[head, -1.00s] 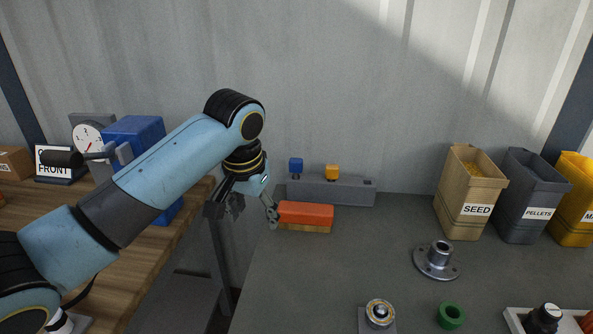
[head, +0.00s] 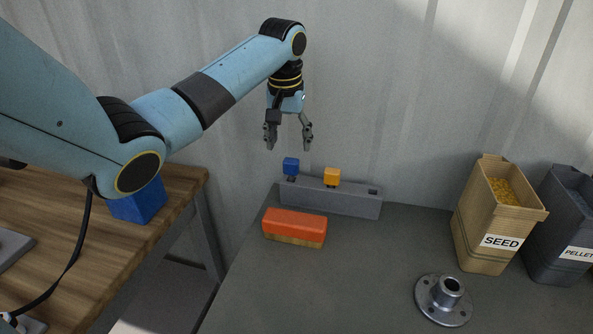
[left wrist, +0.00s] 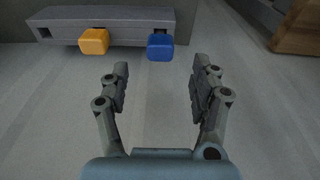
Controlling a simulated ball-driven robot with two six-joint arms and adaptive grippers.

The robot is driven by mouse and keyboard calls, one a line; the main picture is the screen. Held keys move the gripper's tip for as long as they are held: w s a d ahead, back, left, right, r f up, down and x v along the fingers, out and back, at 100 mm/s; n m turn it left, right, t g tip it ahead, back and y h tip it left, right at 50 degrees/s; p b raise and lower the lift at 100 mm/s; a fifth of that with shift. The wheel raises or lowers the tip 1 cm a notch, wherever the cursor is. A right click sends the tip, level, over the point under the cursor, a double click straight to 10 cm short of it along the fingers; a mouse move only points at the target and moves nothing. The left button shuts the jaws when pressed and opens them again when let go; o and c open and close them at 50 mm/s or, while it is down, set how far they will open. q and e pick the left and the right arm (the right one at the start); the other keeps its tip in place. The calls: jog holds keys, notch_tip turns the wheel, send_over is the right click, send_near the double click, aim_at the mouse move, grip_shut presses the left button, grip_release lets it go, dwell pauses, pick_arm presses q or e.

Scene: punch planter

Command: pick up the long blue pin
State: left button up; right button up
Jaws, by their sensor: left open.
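The blue pin (head: 290,166) stands at the left end of a grey holder block (head: 345,202); only its square blue head and a bit beneath show, so its length is hidden. A yellow-orange pin (head: 332,176) stands to its right in the same block. My left gripper (head: 288,140) is open and empty, pointing down above the blue pin in the head view. In the left wrist view the blue head (left wrist: 160,47) lies beyond the fingertips, between their lines, with the yellow head (left wrist: 94,41) to its left. My right gripper is not in view.
An orange block with a wooden base (head: 295,225) lies in front of the holder. The wall is close behind the holder. The middle of the grey table is clear.

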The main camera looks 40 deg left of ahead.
aim_at(291, 160)
pick_arm(q)
notch_tip(291, 160, down, 2)
jog(key=shift+a, duration=0.1)
jog(key=shift+w+f, duration=0.15)
jog(key=shift+f, duration=0.2)
jog(key=f, duration=0.2)
jog(key=f+b, duration=0.1)
jog(key=shift+w+a+f, duration=0.2)
jog(key=shift+w+f, duration=0.2)
jog(key=shift+w+a+f, duration=0.1)
jog(key=shift+f, duration=0.3)
jog(key=c, duration=1.1)
jog(key=shift+c, duration=1)
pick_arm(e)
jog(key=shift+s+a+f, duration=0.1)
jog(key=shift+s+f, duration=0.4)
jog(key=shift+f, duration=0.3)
